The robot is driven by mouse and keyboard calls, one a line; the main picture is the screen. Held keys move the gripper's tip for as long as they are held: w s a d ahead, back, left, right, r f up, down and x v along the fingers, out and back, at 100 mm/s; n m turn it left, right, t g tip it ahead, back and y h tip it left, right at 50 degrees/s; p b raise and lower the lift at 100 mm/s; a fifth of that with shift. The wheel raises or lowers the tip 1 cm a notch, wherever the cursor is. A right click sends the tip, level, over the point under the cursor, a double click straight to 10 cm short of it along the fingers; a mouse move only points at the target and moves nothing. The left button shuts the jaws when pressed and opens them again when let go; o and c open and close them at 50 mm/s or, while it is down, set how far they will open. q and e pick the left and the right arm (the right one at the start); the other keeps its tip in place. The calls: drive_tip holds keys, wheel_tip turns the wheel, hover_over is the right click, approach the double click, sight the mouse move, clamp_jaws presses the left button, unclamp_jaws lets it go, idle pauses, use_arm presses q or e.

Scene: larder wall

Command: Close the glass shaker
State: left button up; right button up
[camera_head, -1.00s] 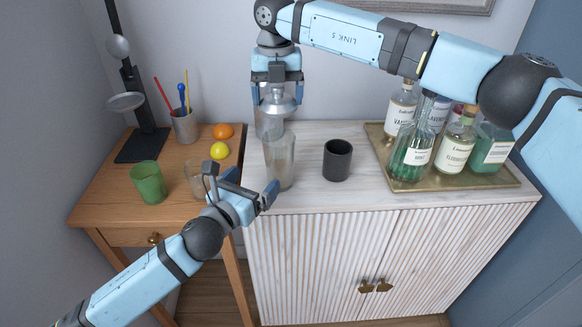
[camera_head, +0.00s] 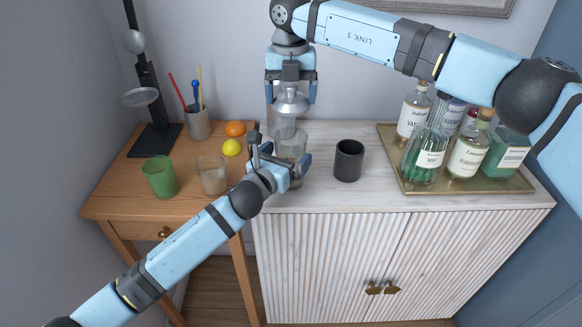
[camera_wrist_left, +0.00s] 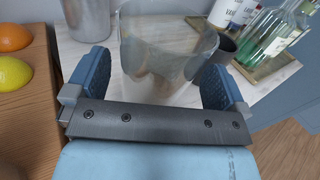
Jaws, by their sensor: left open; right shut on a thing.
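The clear glass shaker (camera_head: 291,146) stands upright on the white cabinet top near its left end. In the left wrist view the glass (camera_wrist_left: 165,45) fills the space just ahead of and between the blue fingers. My left gripper (camera_head: 281,152) is open at the glass, with a finger on either side; contact is not clear. My right gripper (camera_head: 291,90) points down, shut on a silver metal lid (camera_head: 290,104). In the head view the lid appears just above the shaker, apart from its rim. My left gripper hides the shaker's lower part.
A metal cylinder (camera_wrist_left: 88,18) stands behind the shaker. A black cup (camera_head: 348,162) is to its right, then a brass tray (camera_head: 410,186) of bottles. The wooden side table holds a green cup (camera_head: 160,178), a clear glass (camera_head: 212,176), an orange (camera_head: 235,128) and a lemon (camera_head: 231,147).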

use_arm(q)
drive_tip(key=shift+x, duration=1.2)
drive_tip(key=shift+c, duration=0.5)
drive_tip(key=c, duration=1)
use_arm(e)
drive_tip(key=shift+f, duration=2.45)
drive_tip(key=shift+f, duration=0.9)
drive_tip(key=shift+f, duration=0.6)
